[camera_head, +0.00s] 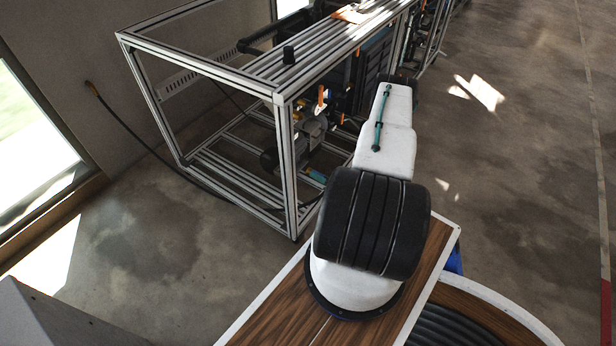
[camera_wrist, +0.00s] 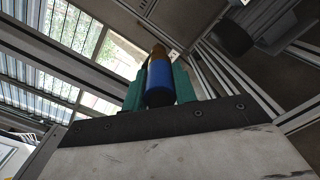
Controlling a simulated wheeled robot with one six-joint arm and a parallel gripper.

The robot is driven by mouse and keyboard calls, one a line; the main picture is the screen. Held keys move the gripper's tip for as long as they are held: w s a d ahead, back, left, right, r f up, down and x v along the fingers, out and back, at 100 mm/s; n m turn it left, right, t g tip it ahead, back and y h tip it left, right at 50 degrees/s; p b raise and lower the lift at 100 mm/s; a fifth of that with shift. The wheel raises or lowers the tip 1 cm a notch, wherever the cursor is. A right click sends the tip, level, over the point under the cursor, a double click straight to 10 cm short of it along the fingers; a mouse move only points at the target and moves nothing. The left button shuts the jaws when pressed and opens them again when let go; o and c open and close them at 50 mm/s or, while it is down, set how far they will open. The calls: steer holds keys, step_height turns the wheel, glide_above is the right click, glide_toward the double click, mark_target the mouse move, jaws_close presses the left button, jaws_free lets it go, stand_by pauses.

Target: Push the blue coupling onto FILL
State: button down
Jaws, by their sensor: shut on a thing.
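In the wrist view my gripper (camera_wrist: 158,88) has its two teal fingers shut on the blue coupling (camera_wrist: 160,76), one finger on each side. The coupling is a blue cylinder with a dark near end and a brass-coloured far end, pointing away from the gripper. I cannot tell whether the brass part belongs to it or is a fitting beyond it. No FILL label is readable in either view.
The open-sided frame holds a motor-like unit (camera_head: 308,128) and small orange handles (camera_head: 320,100). A dark hose (camera_head: 150,152) runs from the wall along the floor to the frame. Frame bars (camera_wrist: 240,75) stand close around the gripper. Open floor (camera_head: 510,170) lies to the right.

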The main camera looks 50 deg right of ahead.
steer(key=s+d+r+n, duration=0.1)
steer(key=s+d+r, duration=0.1)
steer(key=r, duration=0.5)
steer(key=s+d+r+n, duration=0.1)
steer(key=s+d+r, duration=0.1)
steer(key=r, duration=0.5)
steer(key=s+d+r+n, duration=0.1)
steer(key=s+d+r, duration=0.2)
steer(key=r, duration=0.5)
steer(key=w+a+r+n, duration=0.1)
steer(key=w+a, duration=0.3)
steer(key=w, duration=0.4)
steer(key=shift+a+n, duration=0.3)
steer(key=shift+n, duration=0.5)
steer(key=shift+w, duration=0.2)
steer(key=shift+w+a, duration=0.1)
steer(key=shift+w, duration=1.25)
